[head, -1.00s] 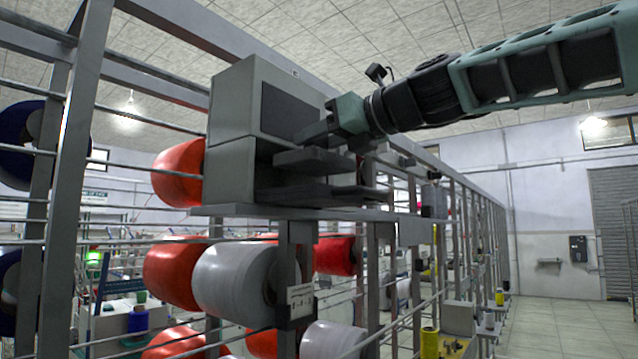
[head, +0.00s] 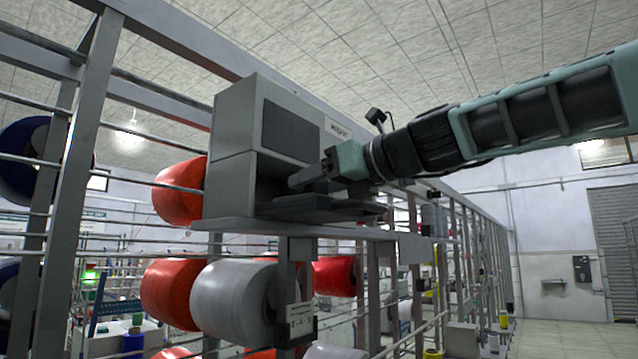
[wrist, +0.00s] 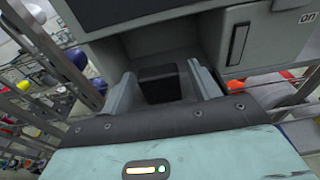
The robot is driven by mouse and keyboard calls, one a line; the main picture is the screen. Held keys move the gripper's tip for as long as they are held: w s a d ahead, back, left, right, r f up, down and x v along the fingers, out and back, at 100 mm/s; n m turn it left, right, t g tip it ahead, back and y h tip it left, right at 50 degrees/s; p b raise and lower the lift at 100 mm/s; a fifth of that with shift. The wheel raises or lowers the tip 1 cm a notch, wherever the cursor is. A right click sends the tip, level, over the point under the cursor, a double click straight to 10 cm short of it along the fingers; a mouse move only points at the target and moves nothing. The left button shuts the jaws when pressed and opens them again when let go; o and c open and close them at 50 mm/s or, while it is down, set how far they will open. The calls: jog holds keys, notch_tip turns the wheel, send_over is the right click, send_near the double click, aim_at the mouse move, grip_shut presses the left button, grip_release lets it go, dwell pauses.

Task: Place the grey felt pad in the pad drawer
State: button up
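The pad drawer (head: 372,213) shows as a dark, flat slab jutting from the lower opening of a grey machine housing on a shelf. My gripper (head: 300,181) is low over it, fingers pointing left into the opening. In the wrist view a dark block (wrist: 163,86) sits between my two fingers, close to both; whether they press on it is unclear. It may be part of the grey felt pad, but I cannot make out the pad separately. My fingers and the housing hide much of the drawer's inside.
The grey housing (head: 232,130) with a dark panel (head: 290,132) stands directly above and behind my gripper. A metal shelf (head: 225,227) runs below it. Red and grey bobbins (head: 235,295) hang on the rack underneath. The aisle to the right is open floor.

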jog(key=b+v, duration=0.3)
jog(key=v, duration=0.9)
dwell(0.5)
